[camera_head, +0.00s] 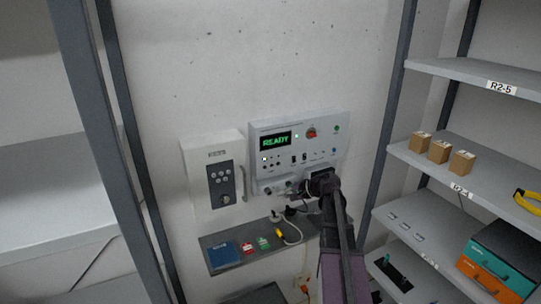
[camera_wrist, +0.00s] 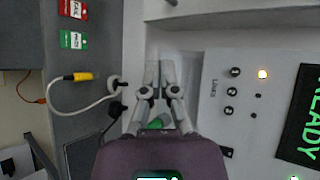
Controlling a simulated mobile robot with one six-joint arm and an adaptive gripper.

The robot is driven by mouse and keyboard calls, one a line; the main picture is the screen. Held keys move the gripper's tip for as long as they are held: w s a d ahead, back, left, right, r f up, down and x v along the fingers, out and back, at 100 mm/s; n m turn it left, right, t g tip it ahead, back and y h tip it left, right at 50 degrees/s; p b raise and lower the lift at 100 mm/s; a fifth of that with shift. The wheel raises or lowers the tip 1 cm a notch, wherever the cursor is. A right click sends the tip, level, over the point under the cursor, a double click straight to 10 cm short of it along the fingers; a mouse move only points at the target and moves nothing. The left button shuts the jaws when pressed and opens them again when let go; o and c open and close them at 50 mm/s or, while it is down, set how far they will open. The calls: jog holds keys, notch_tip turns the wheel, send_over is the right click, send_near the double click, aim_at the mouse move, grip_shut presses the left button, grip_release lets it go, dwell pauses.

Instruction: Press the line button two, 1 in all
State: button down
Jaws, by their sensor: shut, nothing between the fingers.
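The white control panel (camera_head: 325,137) hangs on the wall with a green READY display (camera_head: 277,141). Below the display is a row of three dark line buttons, with line button two (camera_head: 272,164) in the middle. In the wrist view the panel appears turned sideways, and line button two (camera_wrist: 231,92) is the middle one beside the label "Lines". The lamp (camera_wrist: 263,74) beside the first button glows; the other two lamps are dark. My gripper (camera_wrist: 160,75) is shut and empty, left of the buttons in that view. In the head view my gripper (camera_head: 316,188) is at the panel's lower right edge.
A grey key box (camera_head: 212,158) hangs left of the panel. Below is a small shelf (camera_head: 222,238) with a blue book (camera_head: 224,255), red and green tags and a cable with a yellow plug (camera_head: 279,232). Racks stand on both sides.

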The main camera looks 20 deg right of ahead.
jog(key=shift+m+t, duration=0.4)
jog(key=shift+m, duration=0.1)
jog(key=d+r, duration=0.1)
jog(key=r+p, duration=0.1)
jog(key=r, duration=0.1)
jog(key=d+r+p, duration=0.1)
jog(key=shift+w+d+r, duration=0.3)
jog(key=shift+d+r, duration=0.05)
jog(key=shift+w, duration=0.15)
send_near(268, 169)
jog(key=shift+s+a+f+x, duration=0.1)
jog(key=shift+s+x, duration=0.05)
jog(key=shift+x, duration=0.75)
jog(key=shift+s+a+f+x, duration=0.1)
jog(key=shift+s+f+x, duration=0.05)
jog(key=shift+x, duration=0.8)
jog(key=shift+s+a+f+x, duration=0.1)
jog(key=shift+s+x, duration=0.05)
jog(key=shift+x, duration=0.75)
jog(key=shift+w, duration=0.8)
jog(key=shift+s, duration=0.8)
jog(key=shift+s, duration=0.1)
